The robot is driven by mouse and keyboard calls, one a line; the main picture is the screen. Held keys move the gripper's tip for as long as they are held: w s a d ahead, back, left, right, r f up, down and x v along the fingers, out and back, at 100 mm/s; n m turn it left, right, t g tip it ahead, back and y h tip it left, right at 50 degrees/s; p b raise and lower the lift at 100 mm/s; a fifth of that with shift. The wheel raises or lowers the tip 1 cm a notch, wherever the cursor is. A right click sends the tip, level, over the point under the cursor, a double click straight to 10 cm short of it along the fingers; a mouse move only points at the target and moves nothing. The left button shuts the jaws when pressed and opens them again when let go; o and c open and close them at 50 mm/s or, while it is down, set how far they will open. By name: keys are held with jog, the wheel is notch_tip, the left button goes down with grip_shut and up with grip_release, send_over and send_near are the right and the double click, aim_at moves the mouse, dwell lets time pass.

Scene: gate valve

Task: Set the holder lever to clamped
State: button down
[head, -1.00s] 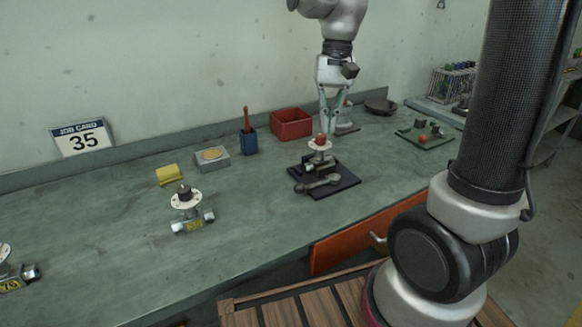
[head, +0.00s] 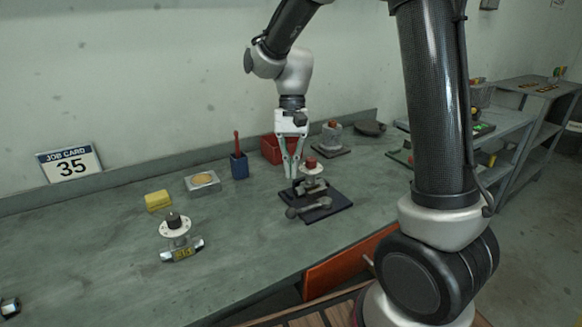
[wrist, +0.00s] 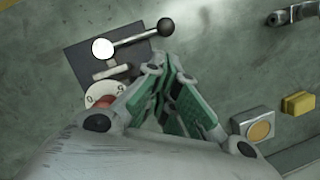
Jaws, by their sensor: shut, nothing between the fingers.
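The holder's dark base plate (head: 328,212) lies on the bench in the head view. Its grey lever (head: 310,208) points toward the left front, with a round knob at its end. In the wrist view the lever (wrist: 132,40) runs from a bright round pivot to a black knob (wrist: 165,27). A valve with a round pale flange and red top (head: 310,163) stands in the holder. My gripper (head: 291,177) points down just left of the valve, shut and empty. In the wrist view its fingertips (wrist: 163,67) are beside the plate, apart from the lever knob.
A second valve (head: 174,228) with a yellow tag stands to the left. A yellow block (head: 158,200), a grey box with a round tan top (head: 203,184), a blue cup (head: 239,166) and a red bin (head: 271,150) are behind. The bench's left front is mostly clear.

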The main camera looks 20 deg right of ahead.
aim_at(309, 207)
jog(key=x, duration=0.7)
